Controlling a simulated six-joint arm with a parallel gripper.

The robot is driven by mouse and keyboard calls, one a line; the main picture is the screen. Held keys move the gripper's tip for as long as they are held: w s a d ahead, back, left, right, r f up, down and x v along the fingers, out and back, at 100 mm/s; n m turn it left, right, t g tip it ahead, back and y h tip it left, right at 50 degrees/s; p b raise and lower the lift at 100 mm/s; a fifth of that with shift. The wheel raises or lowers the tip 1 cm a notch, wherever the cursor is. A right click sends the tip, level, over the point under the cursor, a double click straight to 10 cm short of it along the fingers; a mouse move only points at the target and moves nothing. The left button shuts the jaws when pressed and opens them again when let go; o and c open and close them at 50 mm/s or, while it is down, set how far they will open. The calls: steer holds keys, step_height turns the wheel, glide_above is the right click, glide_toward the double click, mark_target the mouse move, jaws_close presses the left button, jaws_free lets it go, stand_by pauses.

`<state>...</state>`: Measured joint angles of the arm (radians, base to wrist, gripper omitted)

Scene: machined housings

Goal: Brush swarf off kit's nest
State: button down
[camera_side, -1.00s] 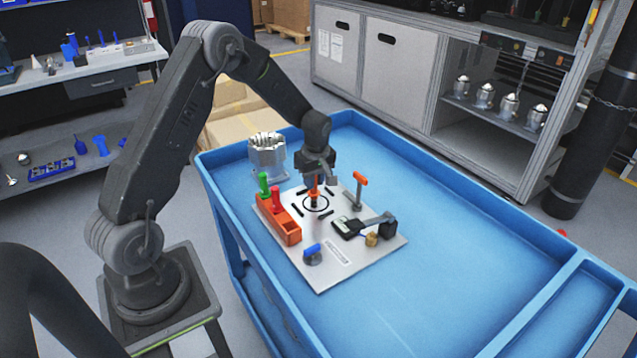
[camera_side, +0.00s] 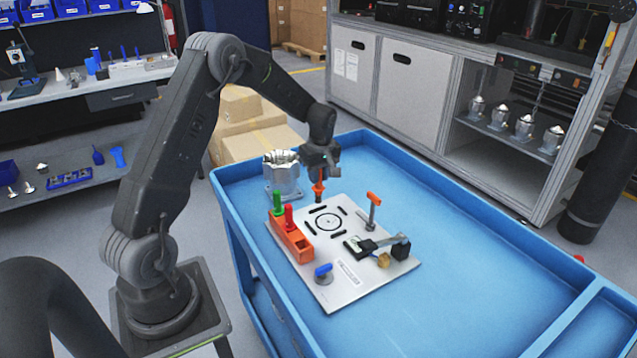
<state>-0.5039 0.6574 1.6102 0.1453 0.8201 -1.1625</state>
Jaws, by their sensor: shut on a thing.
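The nest, a black ring (camera_side: 329,222) with short black bars around it, is marked on a pale plate (camera_side: 347,290) on the blue cart. I cannot make out any swarf at this size. My gripper (camera_side: 321,172) is shut on an orange brush (camera_side: 318,187) with a dark lower end. It holds the brush pointing down near the plate's far edge, just beyond the ring. I cannot tell whether the brush tip touches the plate. The ring is empty and in plain view.
An orange block (camera_side: 291,240) holds a green-handled and a red-handled tool at the plate's left. A silver housing (camera_side: 283,175) stands behind it. An orange-topped post (camera_side: 373,210), a black device (camera_side: 375,245) and a blue-handled part (camera_side: 323,273) stand on the plate. The cart's right side is clear.

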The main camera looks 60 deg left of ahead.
steer(key=shift+r, duration=1.5)
steer(key=shift+d, duration=0.1)
